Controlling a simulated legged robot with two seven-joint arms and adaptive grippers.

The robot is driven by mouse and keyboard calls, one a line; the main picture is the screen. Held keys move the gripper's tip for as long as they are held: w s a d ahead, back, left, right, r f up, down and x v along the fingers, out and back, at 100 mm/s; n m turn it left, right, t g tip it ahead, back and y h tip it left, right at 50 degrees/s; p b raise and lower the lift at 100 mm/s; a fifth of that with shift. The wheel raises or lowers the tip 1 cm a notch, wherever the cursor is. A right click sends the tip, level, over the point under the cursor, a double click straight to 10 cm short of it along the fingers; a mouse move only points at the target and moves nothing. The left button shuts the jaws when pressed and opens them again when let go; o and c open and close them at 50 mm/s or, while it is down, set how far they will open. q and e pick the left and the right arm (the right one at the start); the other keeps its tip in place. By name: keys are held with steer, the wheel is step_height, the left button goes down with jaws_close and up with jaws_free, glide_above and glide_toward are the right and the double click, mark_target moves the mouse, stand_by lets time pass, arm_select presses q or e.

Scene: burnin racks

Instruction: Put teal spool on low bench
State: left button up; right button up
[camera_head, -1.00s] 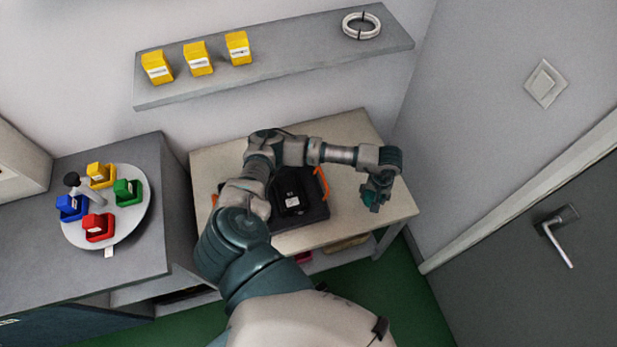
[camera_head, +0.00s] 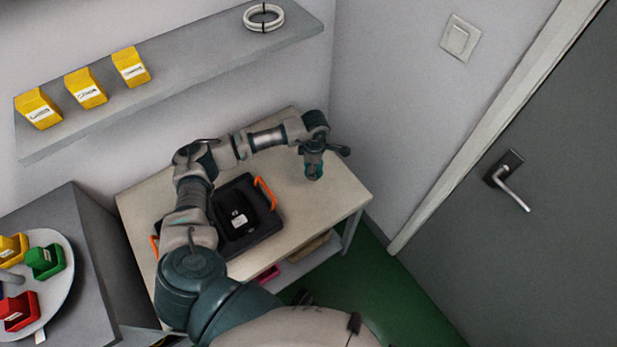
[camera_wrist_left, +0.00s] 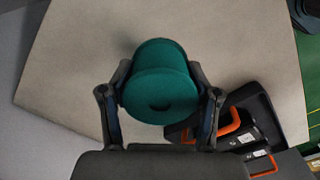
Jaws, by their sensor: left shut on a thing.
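The teal spool (camera_wrist_left: 160,85) is between the fingers of my left gripper (camera_wrist_left: 160,105) in the left wrist view, with its round end facing the camera. The gripper is shut on it. In the head view my left gripper (camera_head: 315,160) is over the right part of the low bench (camera_head: 335,190), and a bit of the teal spool (camera_head: 313,172) shows under it. I cannot tell whether the spool touches the bench top. My right gripper is not in view.
A black tray (camera_head: 265,225) with orange handles and a dark device (camera_head: 236,218) sits on the bench left of the gripper. A wall shelf (camera_head: 180,75) holds yellow boxes (camera_head: 86,88) and a white coil (camera_head: 263,17). A turntable (camera_head: 58,290) with coloured bins is left. A door (camera_head: 510,230) is right.

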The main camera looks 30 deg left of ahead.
mark_target(313, 182)
arm_select(q)
steer(key=f, duration=0.5)
steer(key=shift+a+f, duration=0.25)
steer(key=shift+a, duration=0.15)
steer(key=shift+d+f, duration=0.15)
steer(key=shift+f, duration=0.2)
steer(key=shift+d+r, duration=0.1)
steer(key=shift+d, duration=0.25)
steer(key=o, duration=1.4)
steer(key=shift+a+f, duration=0.2)
steer(key=shift+o, duration=0.2)
steer(key=shift+a, duration=0.25)
steer(key=shift+d+r, duration=0.2)
step_height(313, 182, up, 11)
steer(key=shift+a+f, duration=0.1)
steer(key=shift+r, duration=0.55)
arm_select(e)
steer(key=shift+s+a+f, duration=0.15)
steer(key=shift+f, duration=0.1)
